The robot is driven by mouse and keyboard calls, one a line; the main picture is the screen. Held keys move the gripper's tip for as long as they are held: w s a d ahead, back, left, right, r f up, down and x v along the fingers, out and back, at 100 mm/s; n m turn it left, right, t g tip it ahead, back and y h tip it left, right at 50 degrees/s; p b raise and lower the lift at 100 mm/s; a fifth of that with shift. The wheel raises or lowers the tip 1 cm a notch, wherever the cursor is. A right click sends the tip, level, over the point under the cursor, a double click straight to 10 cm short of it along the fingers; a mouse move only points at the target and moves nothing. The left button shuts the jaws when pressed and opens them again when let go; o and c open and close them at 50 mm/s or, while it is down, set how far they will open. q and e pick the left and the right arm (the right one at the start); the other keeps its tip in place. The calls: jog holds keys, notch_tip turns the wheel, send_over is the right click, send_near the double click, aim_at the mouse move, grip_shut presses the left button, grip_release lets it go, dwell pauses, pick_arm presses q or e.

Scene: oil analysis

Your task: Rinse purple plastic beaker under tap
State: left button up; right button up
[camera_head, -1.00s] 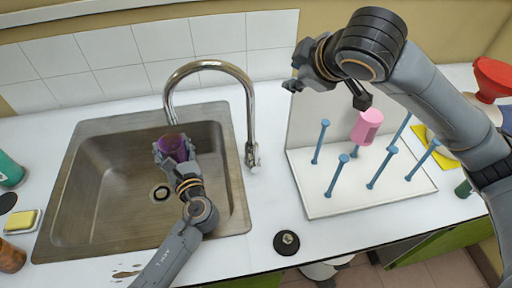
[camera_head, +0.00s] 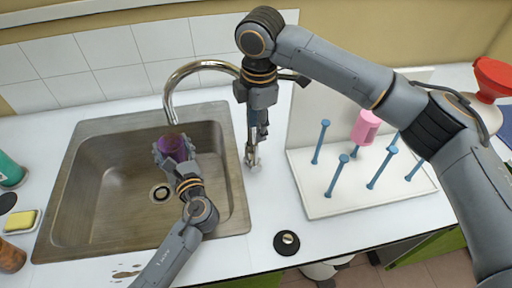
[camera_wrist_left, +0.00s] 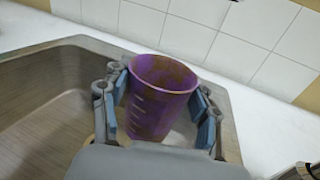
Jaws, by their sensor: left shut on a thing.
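The purple plastic beaker (camera_head: 172,147) is upright over the sink (camera_head: 112,190), close below the end of the tap spout (camera_head: 169,108). In the left wrist view the beaker (camera_wrist_left: 158,97) has measuring marks and brownish stains on its wall. My left gripper (camera_head: 174,154) is shut around the beaker, with one finger on each side. My right gripper (camera_head: 258,132) points down at the tap's base, just above the tap handle (camera_head: 252,160). I cannot tell whether it touches the handle or how far its fingers are apart. No water stream is visible.
A white drying rack (camera_head: 330,203) with blue pegs holds a pink beaker (camera_head: 366,127) on the right. A black round stopper (camera_head: 287,243) lies on the front counter. A sponge (camera_head: 20,221) and bottles stand left of the sink.

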send_over(256, 165)
notch_tip(256, 165, down, 9)
jog(key=shift+f, duration=0.15)
grip_shut()
dwell(0.3)
